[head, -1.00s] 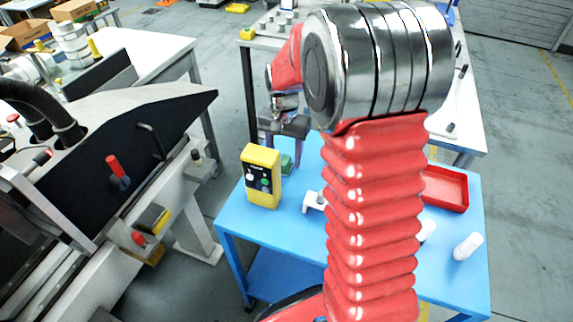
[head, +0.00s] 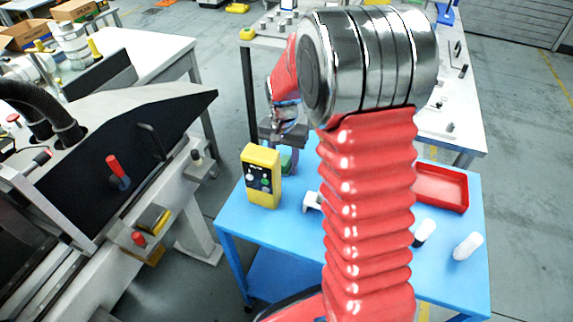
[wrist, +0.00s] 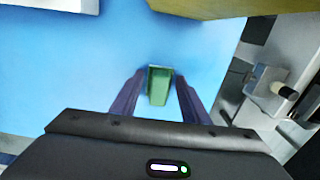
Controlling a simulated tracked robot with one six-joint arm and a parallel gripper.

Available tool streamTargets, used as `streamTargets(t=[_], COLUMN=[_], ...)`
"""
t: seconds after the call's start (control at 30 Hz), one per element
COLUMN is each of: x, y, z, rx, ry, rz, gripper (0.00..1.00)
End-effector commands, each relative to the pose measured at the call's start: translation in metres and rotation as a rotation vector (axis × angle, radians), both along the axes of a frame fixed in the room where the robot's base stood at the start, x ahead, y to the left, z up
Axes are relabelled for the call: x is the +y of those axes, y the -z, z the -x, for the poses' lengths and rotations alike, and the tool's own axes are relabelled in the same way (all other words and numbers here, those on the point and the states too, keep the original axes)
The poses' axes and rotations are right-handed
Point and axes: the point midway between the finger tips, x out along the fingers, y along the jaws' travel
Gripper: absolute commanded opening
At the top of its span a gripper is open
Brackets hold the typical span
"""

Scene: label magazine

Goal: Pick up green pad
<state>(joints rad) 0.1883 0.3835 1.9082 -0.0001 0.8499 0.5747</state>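The green pad (wrist: 159,85) is a small green block on the blue table (wrist: 60,70). In the wrist view it lies between the two dark purple fingers of my gripper (wrist: 160,76), with blue showing between the pad and each finger. My gripper is open and empty. In the head view my gripper (head: 283,150) points down behind the yellow control box, over the pad (head: 288,163). The box and my gripper hide part of the pad there, and its height under the fingers is hard to tell.
The yellow control box (head: 262,176) stands close in front of the pad. A red tray (head: 442,187) and two white bottles (head: 467,246) (head: 424,232) are at the table's right. A small white part (head: 312,200) sits mid-table. A grey machine (head: 130,160) stands left.

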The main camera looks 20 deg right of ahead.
Motion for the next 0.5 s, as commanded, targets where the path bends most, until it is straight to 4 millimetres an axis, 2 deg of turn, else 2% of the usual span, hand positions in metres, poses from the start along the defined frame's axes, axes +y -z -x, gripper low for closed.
streamTargets(t=[0.07, 0.43, 0.5], x=[-0.0001, -0.0003, -0.0003], y=[-0.0001, -0.0001, -0.0001], z=[-0.0001, 0.0000, 0.0000], rx=[0.000, 0.000, 0.000], ry=[0.000, 0.000, 0.001], rz=[0.000, 0.000, 0.000], gripper=[0.36, 0.10, 0.09])
